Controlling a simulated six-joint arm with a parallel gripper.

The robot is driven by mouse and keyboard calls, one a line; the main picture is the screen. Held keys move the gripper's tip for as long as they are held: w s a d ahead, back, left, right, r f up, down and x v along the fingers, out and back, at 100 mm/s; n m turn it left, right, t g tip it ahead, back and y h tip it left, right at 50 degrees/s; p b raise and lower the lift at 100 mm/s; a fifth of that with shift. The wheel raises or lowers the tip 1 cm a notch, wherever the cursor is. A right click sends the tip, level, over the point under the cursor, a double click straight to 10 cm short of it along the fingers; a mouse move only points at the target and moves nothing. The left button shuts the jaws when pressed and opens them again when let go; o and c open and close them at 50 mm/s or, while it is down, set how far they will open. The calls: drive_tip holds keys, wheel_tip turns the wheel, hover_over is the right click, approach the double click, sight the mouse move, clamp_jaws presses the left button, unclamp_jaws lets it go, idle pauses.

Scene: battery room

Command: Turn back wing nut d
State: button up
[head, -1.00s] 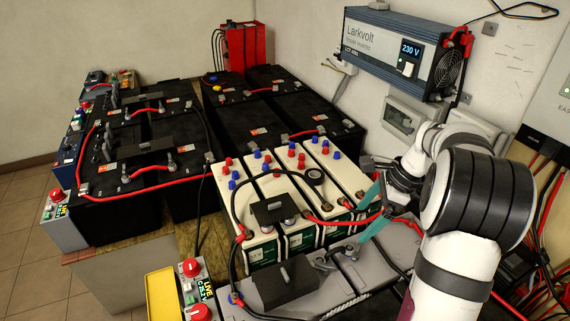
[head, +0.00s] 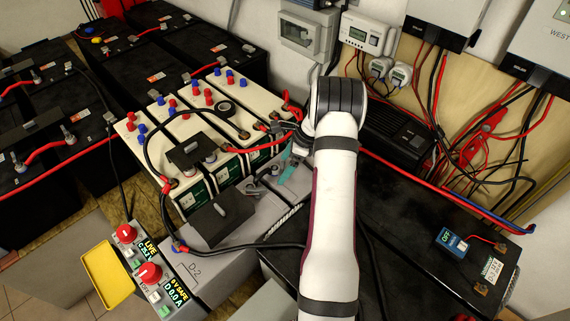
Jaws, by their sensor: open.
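The grey battery marked D-2 (head: 208,272) stands low in front of the cream batteries, with a black cover (head: 219,219) on its top. Small terminal fittings (head: 251,190) show on the grey top right of the cover; I cannot read a letter d on any nut. My gripper (head: 277,188) has teal fingers and reaches down over these fittings, partly hidden behind my arm. Its jaws are open. Whether a finger touches a fitting cannot be told.
Cream batteries (head: 172,130) with red and blue caps stand behind. A black cable (head: 272,245) and red cables run close by. Control boxes with red knobs (head: 149,273), one reading LIVE and one SAFE, stand front left beside a yellow tray (head: 107,277). A large black battery (head: 430,255) lies right.

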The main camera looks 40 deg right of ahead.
drive_tip(key=shift+c, duration=0.3)
drive_tip(key=c, duration=1.2)
drive_tip(key=shift+c, duration=0.2)
drive_tip(key=shift+n, duration=0.3)
drive_tip(key=n+g, duration=0.1)
drive_tip(key=n, duration=0.1)
drive_tip(key=n+y, duration=0.1)
drive_tip(key=n, duration=0.1)
drive_tip(key=shift+w+d+n+g, duration=0.2)
drive_tip(key=shift+n+g, duration=0.1)
drive_tip(key=shift+g, duration=0.1)
drive_tip(key=n+g, duration=0.1)
drive_tip(key=n, duration=0.3)
drive_tip(key=shift+w+n+g+y, duration=0.2)
drive_tip(key=shift+n+g+y, duration=0.1)
drive_tip(key=shift+n+g, duration=0.1)
drive_tip(key=o, duration=1.3)
